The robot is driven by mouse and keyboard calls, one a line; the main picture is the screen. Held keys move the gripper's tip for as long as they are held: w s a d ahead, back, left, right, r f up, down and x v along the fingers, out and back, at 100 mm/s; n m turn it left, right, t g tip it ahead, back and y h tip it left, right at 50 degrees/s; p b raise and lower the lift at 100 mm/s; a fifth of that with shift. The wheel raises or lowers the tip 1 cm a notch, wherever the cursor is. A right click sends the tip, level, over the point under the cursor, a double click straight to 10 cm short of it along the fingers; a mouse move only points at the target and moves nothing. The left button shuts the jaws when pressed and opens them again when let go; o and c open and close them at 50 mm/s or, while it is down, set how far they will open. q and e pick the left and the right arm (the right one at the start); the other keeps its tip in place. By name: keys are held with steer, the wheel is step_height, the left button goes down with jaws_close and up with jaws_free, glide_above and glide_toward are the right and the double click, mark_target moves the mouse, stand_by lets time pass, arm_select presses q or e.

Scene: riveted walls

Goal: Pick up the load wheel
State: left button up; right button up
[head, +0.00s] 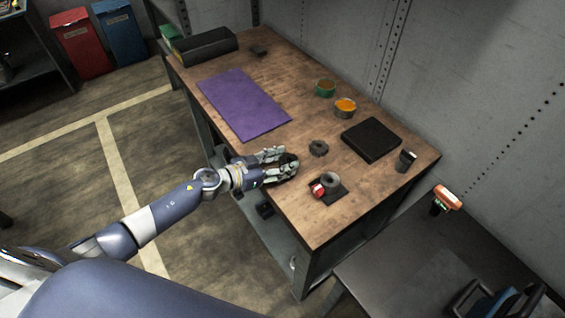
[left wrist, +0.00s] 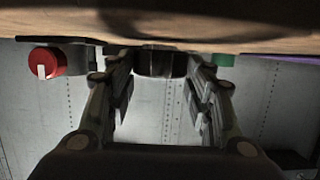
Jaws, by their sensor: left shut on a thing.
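A dark round wheel (head: 289,161), which I take to be the load wheel, sits between the fingers of my left gripper (head: 283,163). The gripper is shut on it at the near edge of the wooden workbench (head: 310,225), low over the top. The fingers cover part of the wheel. In the left wrist view a dark cylinder (left wrist: 155,63) shows between the fingertips, close to the wood surface at the top of the picture. I cannot tell whether the wheel touches the bench. My right gripper is not in view.
A dark ring-shaped part (head: 319,148) lies just right of the gripper. A black plate (head: 340,194) carries a grey roller (head: 331,180) and a red-capped part (head: 318,190). A purple mat (head: 243,104), two tins (head: 345,107) and a black tray (head: 371,140) are farther back.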

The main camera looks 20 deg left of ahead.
mark_target(281, 163)
arm_select(q)
step_height(281, 163, up, 3)
steer(key=shift+a+r+p, duration=0.1)
steer(key=shift+p, duration=0.45)
steer(key=s+d+b, duration=0.1)
steer(key=s+d, duration=0.2)
steer(key=s, duration=1.2)
steer(key=shift+s+r+b, duration=0.3)
steer(key=shift+s+r, duration=0.1)
steer(key=shift+r, duration=0.05)
steer(key=shift+d, duration=0.15)
